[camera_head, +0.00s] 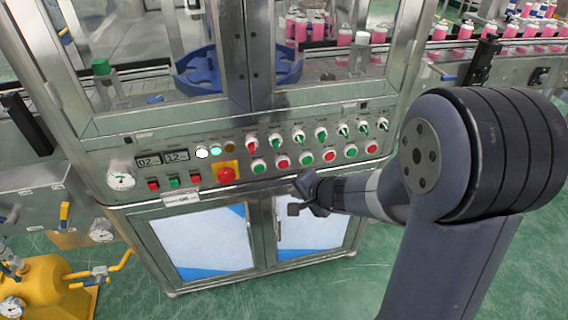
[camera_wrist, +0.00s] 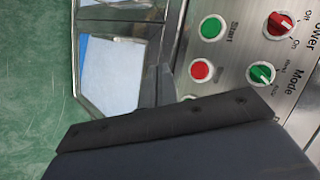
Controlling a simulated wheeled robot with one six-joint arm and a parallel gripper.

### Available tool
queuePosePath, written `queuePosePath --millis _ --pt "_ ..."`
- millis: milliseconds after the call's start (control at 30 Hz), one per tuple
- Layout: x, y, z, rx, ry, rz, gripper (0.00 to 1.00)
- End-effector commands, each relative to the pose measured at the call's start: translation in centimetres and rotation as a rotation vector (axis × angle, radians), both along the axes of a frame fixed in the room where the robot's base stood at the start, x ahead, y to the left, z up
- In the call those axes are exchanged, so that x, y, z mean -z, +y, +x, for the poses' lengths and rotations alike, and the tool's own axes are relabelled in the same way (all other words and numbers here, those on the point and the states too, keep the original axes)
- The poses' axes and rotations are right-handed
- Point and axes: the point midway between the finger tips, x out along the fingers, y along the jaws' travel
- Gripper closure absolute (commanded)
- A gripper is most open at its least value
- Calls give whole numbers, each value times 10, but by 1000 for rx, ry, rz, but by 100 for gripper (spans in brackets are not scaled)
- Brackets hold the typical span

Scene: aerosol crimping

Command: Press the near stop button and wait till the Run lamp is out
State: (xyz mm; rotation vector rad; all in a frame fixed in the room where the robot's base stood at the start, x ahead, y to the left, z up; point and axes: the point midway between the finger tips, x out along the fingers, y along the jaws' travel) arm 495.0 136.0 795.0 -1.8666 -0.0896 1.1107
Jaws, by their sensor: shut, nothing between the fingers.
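On the control panel in the head view, a red button (camera_head: 282,161) sits right of a green button (camera_head: 258,166). In the wrist view the red button (camera_wrist: 201,70) is beside the green button (camera_wrist: 211,27) marked Start; I take the red one for the near stop button, though its label is not readable. My gripper (camera_head: 300,195) is shut and empty, just below the button row and apart from the red button. Its dark body (camera_wrist: 185,140) fills the lower wrist view. A green lamp (camera_head: 215,149) looks lit beside a bright white lamp (camera_head: 201,152); the Run label is not readable.
A red mushroom button (camera_head: 226,174) on a yellow plate stands left of the row. Selector knobs (camera_head: 298,136) line the panel above the buttons. More green and red buttons continue rightward, including a red one (camera_head: 329,155). Cabinet doors (camera_head: 205,240) lie below.

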Motion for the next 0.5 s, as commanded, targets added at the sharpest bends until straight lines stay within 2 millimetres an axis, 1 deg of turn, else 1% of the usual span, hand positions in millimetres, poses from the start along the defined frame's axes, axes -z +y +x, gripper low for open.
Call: queuePosePath --millis 67,300,500 --pt "-4 3 11 -1 3 0 100" --pt "-4 13 42 -1 3 0 100" --pt "-1 18 62 0 0 0 100"
